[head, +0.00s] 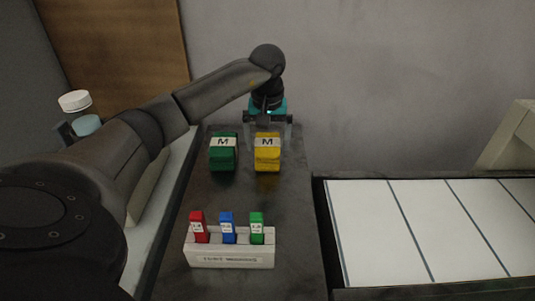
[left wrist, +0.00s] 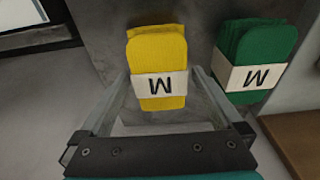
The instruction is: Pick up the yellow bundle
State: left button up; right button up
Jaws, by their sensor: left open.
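The yellow bundle (head: 267,158) stands on the dark table, with a white band marked M around it. It also shows in the left wrist view (left wrist: 157,55), between the two finger lines. My left gripper (head: 268,130) is open at the far side of the yellow bundle, its fingers spread to either side of it. In the left wrist view the gripper (left wrist: 155,95) shows both fingers, with the bundle's banded end between or just beyond them. I cannot tell whether they touch it. My right gripper is not in view.
A green bundle (head: 223,156) marked M stands close to the left of the yellow one; it also shows in the wrist view (left wrist: 256,50). A pale holder (head: 229,256) with red, blue and green tags stands nearer. White panels (head: 430,230) lie at right. The table between is clear.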

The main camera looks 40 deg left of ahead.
pick_arm(q)
jog(key=shift+w+a+f+b, duration=0.1)
jog(key=shift+f+b, duration=0.3)
jog(key=shift+f, duration=0.95)
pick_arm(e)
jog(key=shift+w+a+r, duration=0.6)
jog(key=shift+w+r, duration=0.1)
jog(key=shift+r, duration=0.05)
pick_arm(q)
jog(key=c, duration=1.4)
jog(key=shift+o, duration=0.2)
jog(key=shift+r, duration=0.1)
